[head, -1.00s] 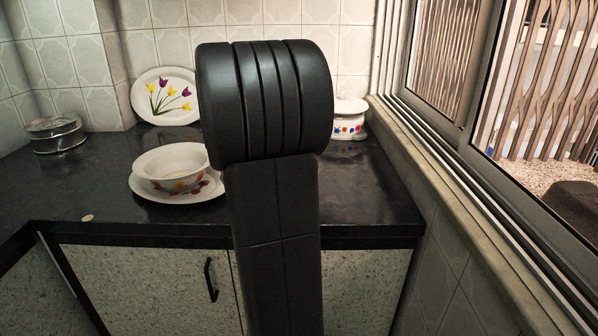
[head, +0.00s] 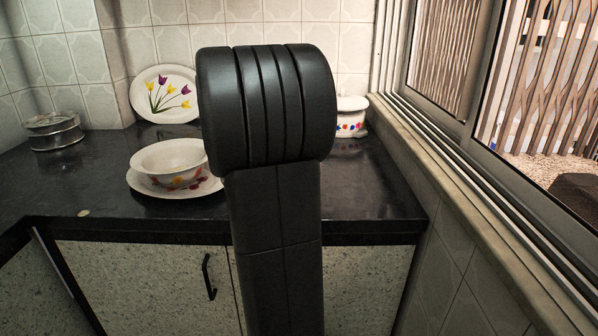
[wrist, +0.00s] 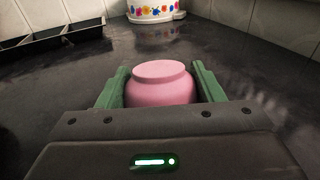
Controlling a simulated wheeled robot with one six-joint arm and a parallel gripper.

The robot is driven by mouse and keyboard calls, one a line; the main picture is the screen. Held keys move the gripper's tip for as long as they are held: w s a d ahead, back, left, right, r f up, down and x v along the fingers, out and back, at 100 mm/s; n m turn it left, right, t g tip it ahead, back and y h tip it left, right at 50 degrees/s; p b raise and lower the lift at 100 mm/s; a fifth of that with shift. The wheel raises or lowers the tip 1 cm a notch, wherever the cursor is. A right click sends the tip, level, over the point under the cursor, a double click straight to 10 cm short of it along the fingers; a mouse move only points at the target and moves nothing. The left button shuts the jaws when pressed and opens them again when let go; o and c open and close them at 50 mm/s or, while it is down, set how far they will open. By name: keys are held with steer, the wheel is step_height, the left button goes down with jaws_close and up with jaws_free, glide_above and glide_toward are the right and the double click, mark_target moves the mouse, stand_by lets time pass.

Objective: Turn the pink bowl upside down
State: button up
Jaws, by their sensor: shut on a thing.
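The pink bowl (wrist: 160,90) shows in the wrist view between the two green fingers of my gripper (wrist: 161,84). My gripper is shut on its sides. The bowl looks bottom-up: its narrower, flat round foot faces upward and the wider body is below. Its rim is hidden behind the gripper body, so I cannot tell whether it touches the dark counter (wrist: 245,75). In the head view my own arm hides the bowl and my gripper.
A flowered white pot (wrist: 152,10) stands behind the bowl, and a black divided tray (wrist: 50,38) lies at the left. In the head view a white bowl (head: 172,160) sits on a plate (head: 150,187), with a tulip plate (head: 150,105) and a round tin (head: 54,131) behind.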

steer(key=shift+f+b, duration=0.6)
steer(key=shift+b, duration=0.2)
steer(key=shift+r, duration=0.1)
steer(key=o, duration=1.6)
steer(key=shift+r+p, duration=2.85)
steer(key=shift+r, duration=1.6)
steer(key=shift+f, duration=0.1)
step_height(320, 180, down, 9)
steer(key=b, duration=0.5)
steer(key=shift+r, duration=0.25)
